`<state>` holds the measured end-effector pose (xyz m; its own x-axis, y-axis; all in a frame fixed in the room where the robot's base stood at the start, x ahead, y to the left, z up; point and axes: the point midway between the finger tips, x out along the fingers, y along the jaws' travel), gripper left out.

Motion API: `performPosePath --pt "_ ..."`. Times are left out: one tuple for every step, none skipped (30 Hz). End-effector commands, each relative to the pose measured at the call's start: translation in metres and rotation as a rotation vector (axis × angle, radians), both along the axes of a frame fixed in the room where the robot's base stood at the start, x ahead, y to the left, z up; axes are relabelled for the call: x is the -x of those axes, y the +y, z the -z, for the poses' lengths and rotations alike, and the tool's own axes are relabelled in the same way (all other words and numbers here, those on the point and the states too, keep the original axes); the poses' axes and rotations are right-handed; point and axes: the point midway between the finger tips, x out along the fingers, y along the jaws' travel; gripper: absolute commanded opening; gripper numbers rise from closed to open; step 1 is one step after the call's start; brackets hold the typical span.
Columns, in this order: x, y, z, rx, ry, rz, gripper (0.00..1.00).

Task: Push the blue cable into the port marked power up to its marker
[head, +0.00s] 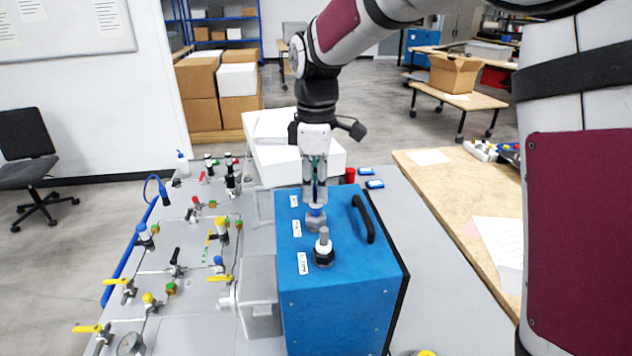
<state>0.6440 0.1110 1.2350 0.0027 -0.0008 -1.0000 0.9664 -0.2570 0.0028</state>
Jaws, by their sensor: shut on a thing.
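The blue analyser box (345,300) stands on the grey bench, with several small white labels on its top that are too small to read. I cannot tell which one says power. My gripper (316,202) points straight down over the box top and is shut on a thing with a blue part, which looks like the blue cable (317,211). Its lower end is at a grey port (316,222) beside the middle label. I cannot tell how deep it sits, and no marker can be made out. A nearer black fitting (323,255) holds a white and grey plug.
A black handle (363,218) rises from the box top on the right. A pipe panel with several yellow-handled valves (221,278) lies to the left. A red cylinder (350,175) and white boxes (295,160) stand behind. A wooden table (460,185) is at right.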

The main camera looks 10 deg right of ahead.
Motion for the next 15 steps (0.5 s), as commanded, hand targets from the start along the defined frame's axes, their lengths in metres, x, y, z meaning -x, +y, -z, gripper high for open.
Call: performPosePath --pt "0.0 0.0 0.002 0.0 0.0 0.0 0.0" --pt "0.0 0.0 0.003 0.0 0.0 0.0 0.0" --pt "0.0 0.0 0.004 0.0 0.0 0.0 0.0" --pt "0.0 0.0 0.005 0.0 -0.001 0.0 0.0" --pt "0.0 0.0 0.006 0.0 -0.001 0.0 0.0" --pt "0.0 0.0 0.007 -0.001 -0.001 0.0 0.0" --pt "0.0 0.0 0.008 0.0 -0.001 0.0 0.0" --pt "0.0 0.0 0.009 0.0 -0.001 0.0 0.0" --pt "0.0 0.0 0.01 0.0 -0.001 0.0 0.0" --pt "0.0 0.0 0.011 0.0 0.0 0.0 0.0" --pt "0.0 0.0 0.012 0.0 0.0 0.0 0.0" --pt "0.0 0.0 0.013 0.0 0.0 0.0 0.0" --pt "0.0 0.0 0.014 0.0 0.0 0.0 0.0" --pt "0.0 0.0 0.015 0.0 0.0 0.0 0.0" --pt "0.0 0.0 0.016 0.0 0.0 0.0 0.0"
